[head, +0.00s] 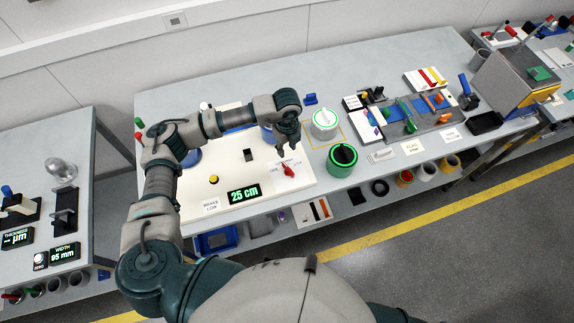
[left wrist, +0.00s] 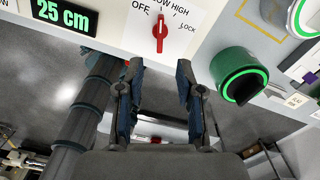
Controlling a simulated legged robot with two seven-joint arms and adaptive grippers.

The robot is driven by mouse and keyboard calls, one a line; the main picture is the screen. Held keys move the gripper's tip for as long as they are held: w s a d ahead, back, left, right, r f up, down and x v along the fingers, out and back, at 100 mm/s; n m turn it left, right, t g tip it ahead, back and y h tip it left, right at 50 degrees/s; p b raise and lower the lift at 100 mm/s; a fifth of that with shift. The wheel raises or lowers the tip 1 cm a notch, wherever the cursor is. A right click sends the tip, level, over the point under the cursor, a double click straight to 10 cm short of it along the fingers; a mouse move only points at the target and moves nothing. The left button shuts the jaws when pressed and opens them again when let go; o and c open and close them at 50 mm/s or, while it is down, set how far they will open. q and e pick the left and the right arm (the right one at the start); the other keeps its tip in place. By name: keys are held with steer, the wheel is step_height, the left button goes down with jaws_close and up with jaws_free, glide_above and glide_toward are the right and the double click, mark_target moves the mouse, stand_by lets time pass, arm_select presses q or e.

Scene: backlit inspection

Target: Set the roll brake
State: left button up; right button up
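The brake switch is a small red knob (head: 287,169) on a white label at the front right of the white panel (head: 240,204). In the left wrist view the knob (left wrist: 160,30) stands roughly upright in the picture, with OFF, LOW, HIGH and LOCK printed around it. Which mark it points at I cannot tell for sure. My left gripper (head: 288,151) hangs just behind and above the knob in the head view. In the left wrist view its fingers (left wrist: 156,82) are apart with nothing between them, and the knob lies beyond their tips. My right gripper is not in view.
A green "25 cm" display (head: 244,194) and a yellow button (head: 213,179) share the panel. A black knob with a green ring (head: 343,155) stands close to the right, and a white one (head: 324,121) behind it. Bins sit on the shelf below.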

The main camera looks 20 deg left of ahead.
mark_target(287, 167)
arm_select(q)
step_height(287, 167, down, 13)
steer(key=shift+d+f+p, duration=0.1)
steer(key=shift+f+p, duration=0.05)
steer(key=shift+p, duration=0.7)
jaws_close()
